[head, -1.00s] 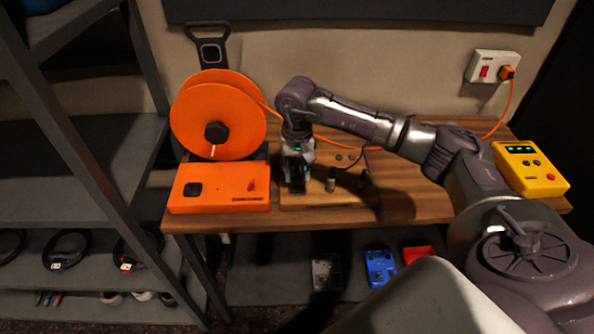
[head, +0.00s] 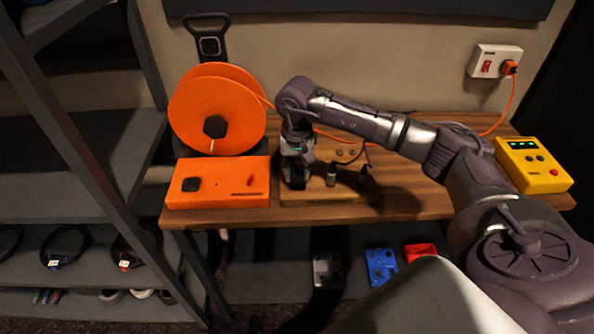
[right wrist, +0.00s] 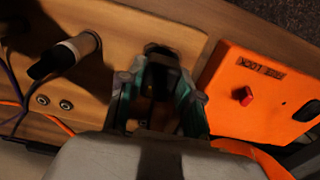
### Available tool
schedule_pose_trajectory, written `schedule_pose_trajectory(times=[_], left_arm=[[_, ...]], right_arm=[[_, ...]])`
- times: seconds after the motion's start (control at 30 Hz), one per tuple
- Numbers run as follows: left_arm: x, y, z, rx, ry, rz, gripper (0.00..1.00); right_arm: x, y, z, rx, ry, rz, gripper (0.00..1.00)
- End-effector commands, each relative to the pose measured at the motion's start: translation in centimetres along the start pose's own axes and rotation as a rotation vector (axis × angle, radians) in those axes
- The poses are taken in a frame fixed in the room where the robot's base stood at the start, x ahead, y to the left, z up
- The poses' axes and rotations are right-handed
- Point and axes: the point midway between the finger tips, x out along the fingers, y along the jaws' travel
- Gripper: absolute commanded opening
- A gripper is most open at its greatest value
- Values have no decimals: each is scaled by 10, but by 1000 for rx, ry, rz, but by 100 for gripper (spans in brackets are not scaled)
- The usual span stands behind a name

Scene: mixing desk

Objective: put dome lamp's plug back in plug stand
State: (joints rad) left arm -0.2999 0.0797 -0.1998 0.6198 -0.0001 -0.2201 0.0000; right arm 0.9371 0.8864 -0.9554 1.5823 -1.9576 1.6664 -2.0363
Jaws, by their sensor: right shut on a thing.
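The plug stand looks to be the light wooden board (head: 325,196) on the desk; it also shows in the right wrist view (right wrist: 110,28). My right gripper (head: 296,184) points down over the board's left part. In the right wrist view its fingers (right wrist: 160,92) are shut on a dark plug (right wrist: 160,78), low at the board. The fingers hide much of this plug, and I cannot tell whether it is seated. Two other plugs, one nearer (head: 331,175) and one farther right (head: 364,175), stand upright on the board. My left gripper is out of view.
An orange box (head: 220,184) stands close left of the gripper, with an orange cable reel (head: 210,112) behind it. A yellow meter box (head: 533,165) is at the desk's right end. An orange cable runs to the wall socket (head: 492,62). Dark cables lie behind the plugs.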

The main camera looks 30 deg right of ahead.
Motion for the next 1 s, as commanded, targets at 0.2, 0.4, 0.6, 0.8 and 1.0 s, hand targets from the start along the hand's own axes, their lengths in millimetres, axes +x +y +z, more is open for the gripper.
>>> schedule_pose_trajectory(times=[0.2, 0.4, 0.6, 0.8, 1.0], left_arm=[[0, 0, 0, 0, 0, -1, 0], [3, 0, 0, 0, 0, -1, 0], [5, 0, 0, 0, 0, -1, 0], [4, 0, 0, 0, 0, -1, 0], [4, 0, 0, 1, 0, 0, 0]], right_arm=[[0, 0, 0, 0, 0, 0, 0], [1, 0, 0, 0, 1, 0, 0], [0, 0, 0, 0, 0, 0, 0], [0, 0, 0, 0, 0, 0, 0], [0, 0, 0, 0, 0, 0, 0]])
